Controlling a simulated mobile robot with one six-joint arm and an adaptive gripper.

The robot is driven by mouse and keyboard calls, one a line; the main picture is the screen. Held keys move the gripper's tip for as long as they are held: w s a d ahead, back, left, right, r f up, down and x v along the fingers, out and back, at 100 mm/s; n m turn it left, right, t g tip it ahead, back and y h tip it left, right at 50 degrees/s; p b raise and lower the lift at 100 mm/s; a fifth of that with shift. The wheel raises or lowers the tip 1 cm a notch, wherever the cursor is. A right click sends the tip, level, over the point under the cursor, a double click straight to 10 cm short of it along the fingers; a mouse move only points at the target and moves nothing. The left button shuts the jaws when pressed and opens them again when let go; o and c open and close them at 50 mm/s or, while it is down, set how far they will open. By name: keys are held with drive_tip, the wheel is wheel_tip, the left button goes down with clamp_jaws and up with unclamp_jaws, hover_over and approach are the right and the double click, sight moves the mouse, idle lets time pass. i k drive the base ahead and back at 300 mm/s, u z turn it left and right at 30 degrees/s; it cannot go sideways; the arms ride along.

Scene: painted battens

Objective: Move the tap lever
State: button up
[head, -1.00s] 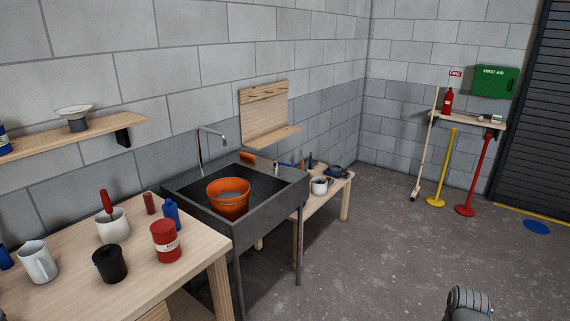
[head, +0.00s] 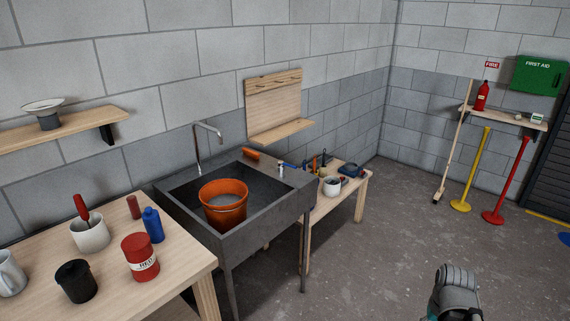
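The sink is a dark grey basin on legs (head: 252,238) at the middle left, against the block wall. A thin metal spout (head: 197,147) rises at its back left and bends over the basin. A small pale post with a blue lever (head: 289,165) stands at the sink's back right corner; this looks like the tap lever, but it is small. An orange bucket (head: 223,205) stands in the basin under the spout; I cannot tell whether water flows. Part of my arm shows at the bottom right, well apart from the sink. My gripper's fingers are not visible.
A wooden table (head: 190,270) with pots, a red tin (head: 140,258) and blue bottle (head: 153,225) is at front left. A low bench (head: 345,195) with cups stands right of the sink. A wooden shelf board (head: 280,132) hangs behind.

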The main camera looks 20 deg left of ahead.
sight(280, 163)
drive_tip(key=u, duration=0.3)
drive_tip(key=i, duration=1.2)
drive_tip(key=u, duration=0.35)
